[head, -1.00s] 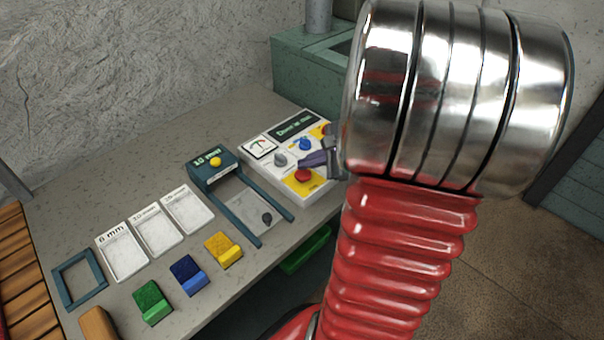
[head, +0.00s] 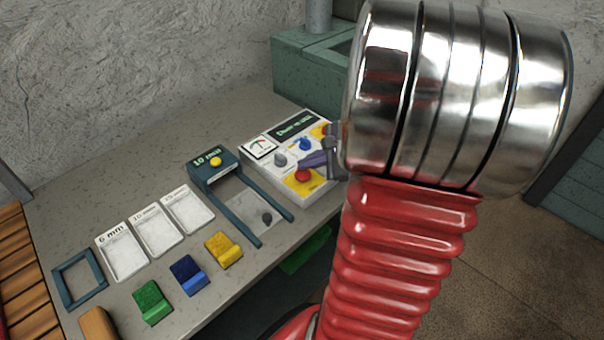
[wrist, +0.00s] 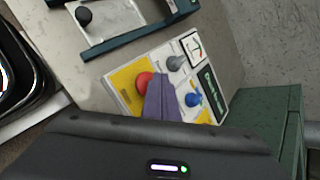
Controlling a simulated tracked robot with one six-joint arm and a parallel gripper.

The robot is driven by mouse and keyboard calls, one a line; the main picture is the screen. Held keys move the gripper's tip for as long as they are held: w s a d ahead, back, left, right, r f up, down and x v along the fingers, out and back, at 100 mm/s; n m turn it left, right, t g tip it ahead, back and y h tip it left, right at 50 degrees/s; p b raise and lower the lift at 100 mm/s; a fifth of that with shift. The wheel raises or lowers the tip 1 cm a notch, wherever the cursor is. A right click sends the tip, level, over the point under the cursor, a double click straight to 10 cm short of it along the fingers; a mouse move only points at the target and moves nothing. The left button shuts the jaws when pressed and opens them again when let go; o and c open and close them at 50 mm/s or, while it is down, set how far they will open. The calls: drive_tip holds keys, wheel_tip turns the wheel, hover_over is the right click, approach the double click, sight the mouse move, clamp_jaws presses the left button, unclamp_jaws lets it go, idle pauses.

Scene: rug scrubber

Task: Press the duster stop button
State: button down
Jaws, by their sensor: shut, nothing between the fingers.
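The control panel (head: 262,166) is a white box on the bench with a display reading text too small to be sure of. Its red round button (head: 303,175) sits on a yellow patch at the near corner; it also shows in the wrist view (wrist: 144,81). My gripper (head: 306,159) has its purple fingers together, over the panel between the red button and the blue knob (head: 305,144). In the wrist view the fingers (wrist: 159,78) overlap the red button's edge; I cannot tell whether they touch it. A second yellow patch (head: 319,131) is partly hidden behind my gripper.
A grey knob (head: 280,160) and a gauge (head: 259,147) share the panel. A blue-grey frame fixture (head: 232,203) with a yellow button stands left of it. A green machine (head: 300,65) stands behind.

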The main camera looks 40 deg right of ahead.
sight(307, 175)
drive_tip(key=shift+f, duration=0.85)
idle(1.1)
drive_tip(key=shift+r, duration=0.95)
drive_tip(key=shift+r, duration=0.1)
drive_tip(key=shift+r, duration=2.45)
drive_tip(key=shift+a, duration=0.1)
